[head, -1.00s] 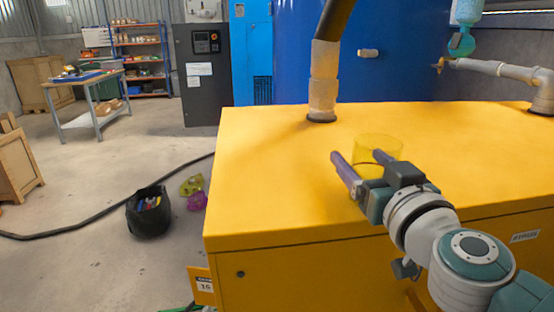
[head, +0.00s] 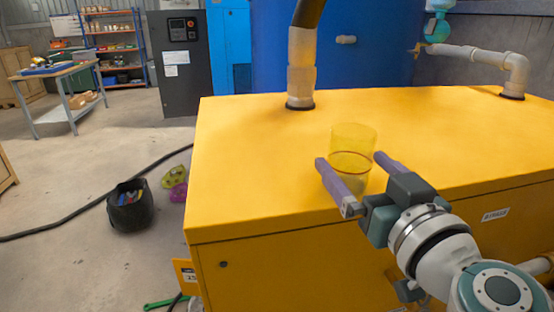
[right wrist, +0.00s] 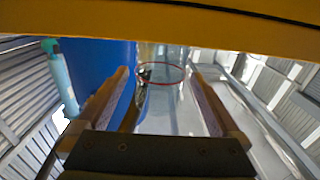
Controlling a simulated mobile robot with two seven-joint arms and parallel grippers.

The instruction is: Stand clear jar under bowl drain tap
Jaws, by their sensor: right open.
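The clear jar (head: 353,139) stands upright on the yellow cabinet top, which shows through it, near the front edge. A thin dark ring runs around it. My right gripper (head: 350,160) is open, with one purple finger to each side of the jar. In the right wrist view the jar (right wrist: 161,95) shows between the open fingers, with a red ring; contact cannot be told. A teal bowl (head: 437,30) hangs at the top right. A small brass fitting (head: 418,48) is below left of it; whether it is the drain tap is unclear. My left gripper is out of view.
The yellow cabinet (head: 260,150) has wide free room on top. A thick upright pipe (head: 301,70) rises from its back left. A pale bent pipe (head: 480,55) comes down at the back right. A blue tank (head: 370,75) stands behind. A black bag (head: 130,207) is on the floor.

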